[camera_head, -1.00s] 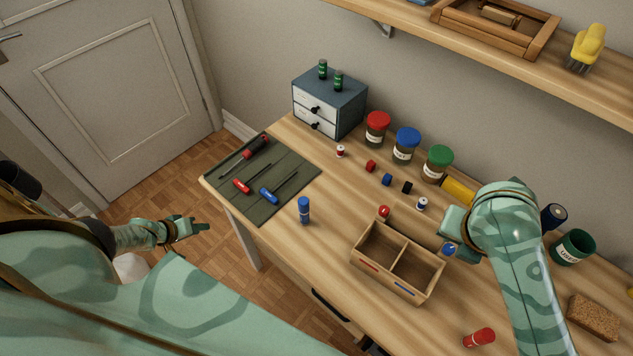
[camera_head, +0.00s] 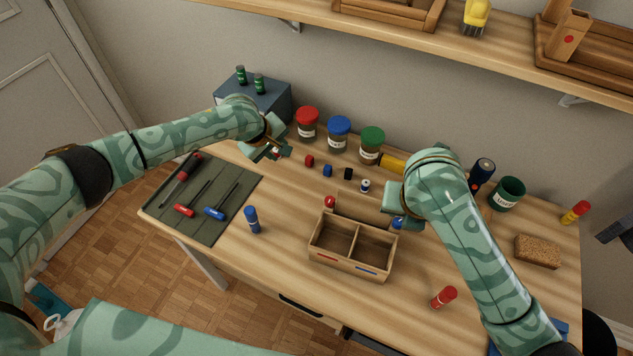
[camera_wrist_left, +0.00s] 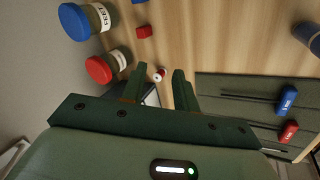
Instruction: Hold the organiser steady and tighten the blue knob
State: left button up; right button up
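The organiser (camera_head: 324,266) is an open wooden box with two compartments, standing upright near the desk's front edge. A red mark and a blue mark are on its front. A red knob (camera_head: 330,202) shows at its back left corner. The blue knob (camera_head: 397,224) is at its back right, partly hidden by my right gripper (camera_head: 393,214). That gripper is right at the blue knob; its fingers are mostly hidden, so its grip is unclear. My left gripper (camera_head: 275,150) is open above the back left of the desk, away from the organiser; its fingers (camera_wrist_left: 156,88) are apart and empty.
A small red-and-white spool (camera_wrist_left: 160,75) lies below, between the left fingertips. Lidded jars (camera_head: 339,132) and small blocks (camera_head: 328,171) stand behind the organiser. A red tube (camera_head: 443,297) lies front right.

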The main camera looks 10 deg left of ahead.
pick_arm(q)
jog(key=s+d+r+m+g, duration=0.35)
jog(key=s+d+m, duration=0.2)
jog(key=d, duration=0.35)
notch_tip(320, 180, up, 4)
jog(key=m+g+y, duration=0.2)
jog(key=m, duration=0.5)
send_over(319, 222)
jog(key=shift+n+t, duration=0.25)
jog(key=shift+n, duration=0.1)
notch_tip(319, 222, down, 16)
